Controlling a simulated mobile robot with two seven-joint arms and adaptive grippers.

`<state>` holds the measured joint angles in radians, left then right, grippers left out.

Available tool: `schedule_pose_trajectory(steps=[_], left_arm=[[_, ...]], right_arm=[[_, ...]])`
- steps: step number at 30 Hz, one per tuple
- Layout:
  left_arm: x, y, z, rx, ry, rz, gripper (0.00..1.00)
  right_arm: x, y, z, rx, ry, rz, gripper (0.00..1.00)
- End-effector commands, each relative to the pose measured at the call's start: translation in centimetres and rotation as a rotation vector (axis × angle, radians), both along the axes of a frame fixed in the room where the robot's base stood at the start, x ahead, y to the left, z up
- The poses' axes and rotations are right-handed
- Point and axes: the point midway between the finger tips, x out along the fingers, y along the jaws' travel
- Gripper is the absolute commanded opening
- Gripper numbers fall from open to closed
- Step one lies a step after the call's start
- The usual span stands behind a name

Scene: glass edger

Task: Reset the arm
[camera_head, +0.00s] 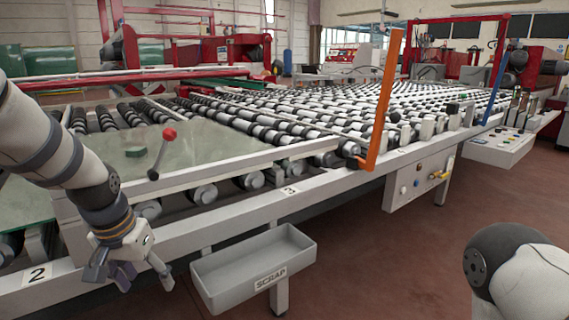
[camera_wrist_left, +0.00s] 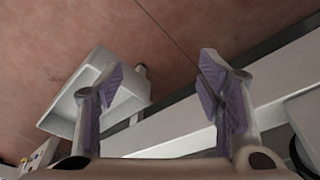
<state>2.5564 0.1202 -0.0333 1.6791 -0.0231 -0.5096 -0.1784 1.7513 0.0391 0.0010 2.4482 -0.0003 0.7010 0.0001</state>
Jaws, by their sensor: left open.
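My left arm comes in from the left in the head view. Its gripper (camera_head: 128,275) hangs fingers down in front of the machine's front rail, left of the grey scrap bin. In the left wrist view the two purple-padded fingers (camera_wrist_left: 163,95) are wide apart with nothing between them. Beyond them are the floor, the bin and the white rail. In the head view a rounded white and dark part of my right arm shows at the lower right; the right gripper is out of view.
The scrap bin (camera_head: 253,270) hangs just right of my left gripper; it also shows in the left wrist view (camera_wrist_left: 62,105). A glass sheet (camera_head: 180,146) lies on the rollers. Open floor lies at right.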

Motion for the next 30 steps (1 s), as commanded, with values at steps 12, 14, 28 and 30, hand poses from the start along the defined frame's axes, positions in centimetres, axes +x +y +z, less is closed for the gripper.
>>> schedule_pose_trajectory(steps=[12,14,28,30], left_arm=[[-26.4,-3.0,-23.2,0.011,0.282,0.086,0.61],[-30.5,-3.3,-23.9,0.014,0.313,0.096,0.61],[-38.4,-3.7,-23.7,0.018,0.369,0.121,0.61],[-38.4,-3.7,-23.7,0.018,0.369,0.121,0.61]], right_arm=[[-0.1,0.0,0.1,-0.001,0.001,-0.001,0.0],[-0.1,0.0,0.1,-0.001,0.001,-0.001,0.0],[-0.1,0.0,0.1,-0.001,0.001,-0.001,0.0],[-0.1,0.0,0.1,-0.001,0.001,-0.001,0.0]])
